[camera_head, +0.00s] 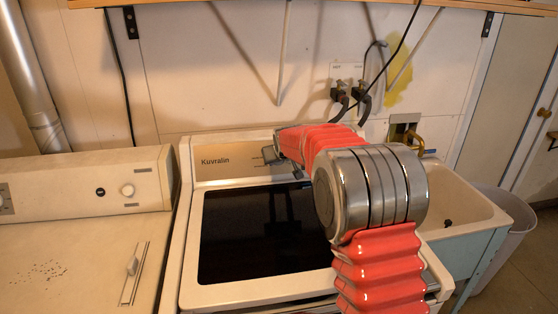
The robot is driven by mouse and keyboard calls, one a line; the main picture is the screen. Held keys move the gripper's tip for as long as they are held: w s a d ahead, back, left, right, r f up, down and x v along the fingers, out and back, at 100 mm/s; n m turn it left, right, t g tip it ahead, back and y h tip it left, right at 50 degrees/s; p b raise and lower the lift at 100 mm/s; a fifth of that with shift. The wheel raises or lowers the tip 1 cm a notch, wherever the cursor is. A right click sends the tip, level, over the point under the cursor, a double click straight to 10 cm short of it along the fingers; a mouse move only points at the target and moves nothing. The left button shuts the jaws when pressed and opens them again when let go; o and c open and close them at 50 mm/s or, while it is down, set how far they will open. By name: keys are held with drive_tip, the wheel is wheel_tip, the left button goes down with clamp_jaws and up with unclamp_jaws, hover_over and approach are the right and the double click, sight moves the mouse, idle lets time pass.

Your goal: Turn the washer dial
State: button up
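The washer, marked Kuvralin (188,255), stands in the middle with a dark glass lid (250,245). Its upright back panel (228,168) bears the name at the left. My red arm with a silver joint comes up from the lower right and crosses the panel's right part. My gripper (268,156) is small in view, at the middle of the panel and close to its face. I cannot tell whether it touches the panel or whether its fingers are open. The washer dial cannot be made out; the arm and gripper cover that part of the panel.
A second white machine (75,250) stands at the left, with a white knob (127,190) on its panel. A utility sink (460,190) stands at the right beside a pale bin (500,230). Taps with hoses (340,95) are on the wall behind. A shelf edge runs above.

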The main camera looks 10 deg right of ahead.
idle(0.4)
drive_tip(key=o, duration=1.1)
drive_tip(key=shift+c, duration=0.2)
drive_tip(key=v, duration=1.3)
drive_tip(key=shift+s+r, duration=0.2)
drive_tip(key=shift+s, duration=0.1)
